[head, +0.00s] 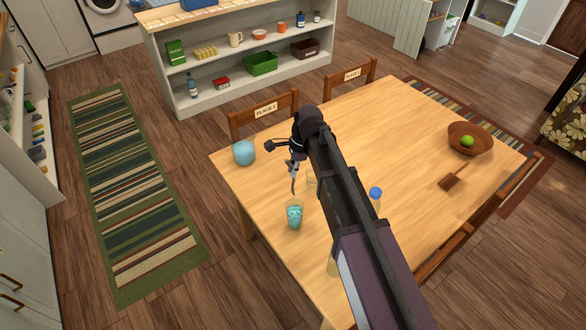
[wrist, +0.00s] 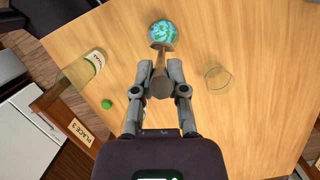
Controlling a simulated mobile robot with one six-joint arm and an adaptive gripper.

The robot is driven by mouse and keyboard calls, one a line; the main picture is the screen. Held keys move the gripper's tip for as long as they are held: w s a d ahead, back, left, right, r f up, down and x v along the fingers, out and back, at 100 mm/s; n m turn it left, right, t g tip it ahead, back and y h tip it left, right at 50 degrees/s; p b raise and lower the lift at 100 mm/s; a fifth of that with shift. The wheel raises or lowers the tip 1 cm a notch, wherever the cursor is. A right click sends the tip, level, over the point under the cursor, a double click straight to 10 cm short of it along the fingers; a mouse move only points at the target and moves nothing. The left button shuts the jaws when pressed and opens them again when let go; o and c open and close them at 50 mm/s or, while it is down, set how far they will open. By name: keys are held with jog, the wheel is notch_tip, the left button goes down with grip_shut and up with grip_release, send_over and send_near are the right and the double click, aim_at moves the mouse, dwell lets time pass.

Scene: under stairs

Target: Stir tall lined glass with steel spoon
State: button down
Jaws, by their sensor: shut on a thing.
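My gripper (head: 292,168) hangs over the table's near-left part, shut on the steel spoon, whose thin dark shape (head: 293,187) points down. In the wrist view the spoon (wrist: 159,68) sits between the two fingers (wrist: 158,82). A glass with teal-and-white contents (head: 294,216) stands upright just below the spoon's lower end; it also shows at the top of the wrist view (wrist: 162,33). The spoon's end appears near its rim; I cannot tell whether it is inside. A clear glass (wrist: 217,78) stands to the right in the wrist view. Lines on either glass are too small to make out.
A blue-capped bottle (head: 375,193) stands beside my arm. A brown bowl (head: 470,139) is far right. The table's far middle is clear.

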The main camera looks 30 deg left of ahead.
aim_at(300, 202)
jog(key=shift+f, duration=0.15)
jog(key=shift+w+d+f+b, duration=0.2)
jog(key=shift+d+f+b, duration=0.15)
jog(key=shift+f+b, duration=2.55)
jog(key=shift+w+d+f+b, duration=0.25)
jog(key=shift+d+f+b, duration=0.15)
jog(key=shift+f+b, duration=2.5)
jog(key=shift+w+d+f+b, duration=0.2)
jog(key=shift+d+f+b, duration=0.15)
jog(key=shift+f+b, duration=2.55)
jog(key=shift+s, duration=0.1)
